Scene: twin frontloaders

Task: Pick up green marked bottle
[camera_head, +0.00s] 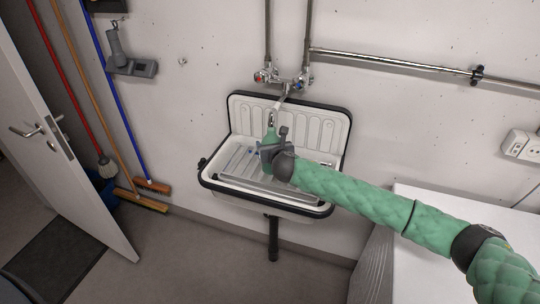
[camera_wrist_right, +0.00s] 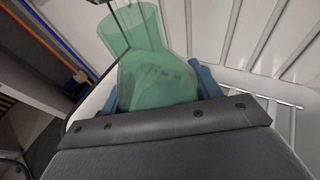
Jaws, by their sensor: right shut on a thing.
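A translucent green bottle (camera_wrist_right: 155,80) fills the upper middle of the right wrist view. It also shows in the head view (camera_head: 270,136), just above my right gripper and over the sink. My right gripper (camera_head: 274,150) is shut on the bottle, with blue fingers (camera_wrist_right: 205,82) on either side of its body. Its lower part is hidden behind the gripper. I cannot tell whether the bottle touches the sink. My left gripper is in neither view.
A white sink (camera_head: 240,112) with a black rim hangs on the wall, with a tap (camera_head: 284,92) above it. A white surface (camera_head: 420,250) stands at the right. Brooms (camera_head: 140,200) lean at the left beside an open door (camera_head: 55,130).

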